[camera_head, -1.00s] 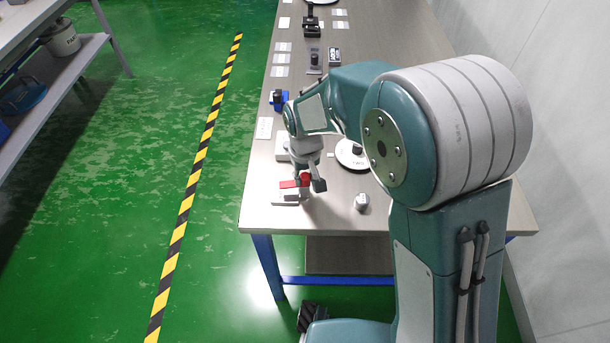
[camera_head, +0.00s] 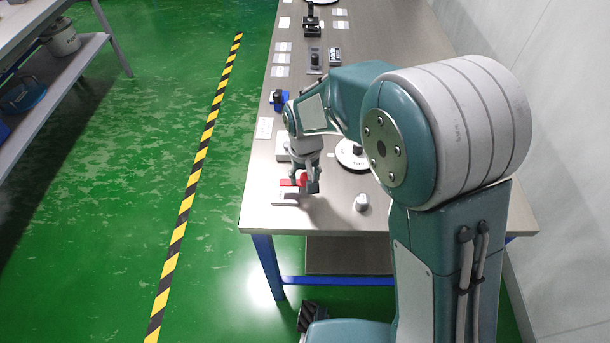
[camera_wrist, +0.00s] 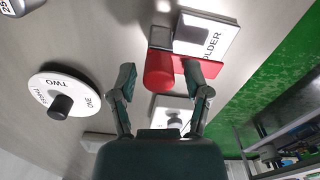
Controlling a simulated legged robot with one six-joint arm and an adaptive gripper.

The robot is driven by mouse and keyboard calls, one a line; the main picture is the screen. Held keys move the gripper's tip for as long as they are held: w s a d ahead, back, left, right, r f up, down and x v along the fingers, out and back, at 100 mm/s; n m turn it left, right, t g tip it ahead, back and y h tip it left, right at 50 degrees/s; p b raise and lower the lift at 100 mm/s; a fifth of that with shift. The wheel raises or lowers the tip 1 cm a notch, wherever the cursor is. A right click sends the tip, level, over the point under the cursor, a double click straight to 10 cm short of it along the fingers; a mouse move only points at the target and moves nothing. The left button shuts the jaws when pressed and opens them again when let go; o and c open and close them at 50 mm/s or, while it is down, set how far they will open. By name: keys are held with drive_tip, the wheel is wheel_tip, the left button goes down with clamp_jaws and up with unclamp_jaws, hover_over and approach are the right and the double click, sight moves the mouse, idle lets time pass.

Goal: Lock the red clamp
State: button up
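The red clamp (camera_head: 286,183) sits at the near left end of the grey table. In the wrist view the red clamp (camera_wrist: 159,70) shows a rounded red end and a flat red arm running right, beside a white plate marked "OLDER" (camera_wrist: 213,36), its first letter hidden. My gripper (camera_head: 305,185) is down at the clamp. In the wrist view my gripper (camera_wrist: 166,80) is open, with the rounded red end between the lines of its two fingers. I see gaps on both sides there; contact is not clear. The clamp's lower part is hidden.
A white dial with a black knob (camera_wrist: 62,104) lies to the left in the wrist view. A white block with a knob (camera_wrist: 172,109) is under my gripper. A small grey metal piece (camera_head: 361,203) stands right of the clamp. The table's left edge is close.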

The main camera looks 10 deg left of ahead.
sight(305, 175)
idle(0.3)
wheel_tip(305, 175, up, 12)
idle(0.4)
idle(0.4)
drive_tip(key=s+d+r+m+t, duration=0.1)
drive_tip(key=s+d+r, duration=0.1)
drive_tip(key=d+r, duration=0.35)
drive_tip(key=s+d+r+m+t, duration=0.1)
drive_tip(key=s+d+r, duration=0.2)
drive_tip(key=d, duration=0.6)
drive_tip(key=s+d+m+t, duration=0.3)
drive_tip(key=s+d, duration=0.8)
drive_tip(key=shift+s+d+r+t, duration=0.25)
drive_tip(key=shift+s+d+t, duration=0.05)
